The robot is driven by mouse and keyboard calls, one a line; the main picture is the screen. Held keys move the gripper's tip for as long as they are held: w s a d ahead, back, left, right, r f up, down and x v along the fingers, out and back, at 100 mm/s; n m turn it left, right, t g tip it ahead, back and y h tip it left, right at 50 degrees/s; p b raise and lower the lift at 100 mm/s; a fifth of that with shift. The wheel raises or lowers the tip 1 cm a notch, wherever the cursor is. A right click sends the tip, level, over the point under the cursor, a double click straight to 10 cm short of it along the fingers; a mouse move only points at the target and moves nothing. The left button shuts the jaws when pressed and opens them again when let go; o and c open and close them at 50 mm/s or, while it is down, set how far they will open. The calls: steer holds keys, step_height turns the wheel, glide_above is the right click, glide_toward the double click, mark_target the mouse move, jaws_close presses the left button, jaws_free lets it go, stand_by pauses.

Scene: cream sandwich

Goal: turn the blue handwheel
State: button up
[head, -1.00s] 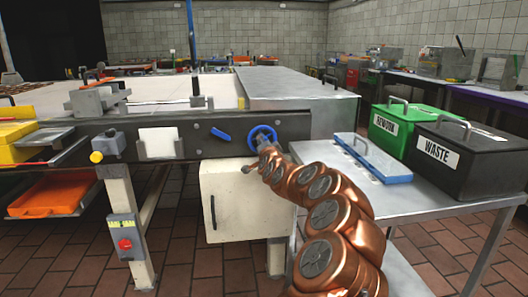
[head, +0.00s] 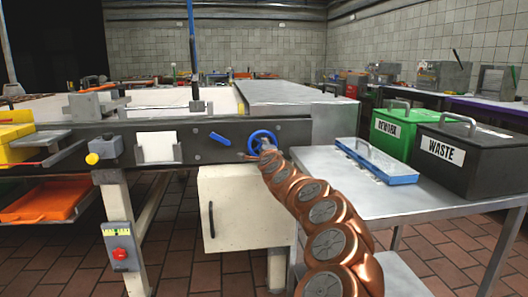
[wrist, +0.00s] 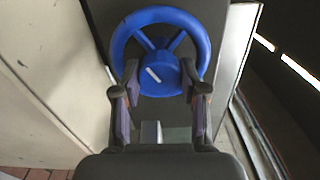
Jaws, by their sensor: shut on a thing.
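The blue handwheel (head: 262,135) is mounted on the dark front beam of the machine, near its right end. In the wrist view the handwheel (wrist: 160,14) shows its rim, spokes and a round hub (wrist: 158,74) with a white line slanting down to the right. My gripper (wrist: 160,78) is shut on the hub, one finger at each side, inside the lower part of the rim. In the head view my copper arm reaches the wheel from the lower right and hides part of it and the gripper.
A blue lever (head: 220,139) sits just left of the wheel. A white cabinet (head: 238,208) hangs below. On the right, a metal table (head: 345,190) holds a blue-topped tray (head: 377,160), a green REWORK box (head: 391,131) and a black WASTE box (head: 471,155).

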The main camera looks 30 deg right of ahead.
steer(key=shift+a, duration=0.1)
stand_by(0.3)
steer(key=o, duration=1.1)
steer(key=shift+o, duration=0.2)
steer(key=shift+s, duration=0.1)
steer(key=shift+v, duration=1.6)
steer(key=v, duration=0.8)
steer(key=shift+s+a, duration=0.15)
steer(key=shift+s, duration=0.05)
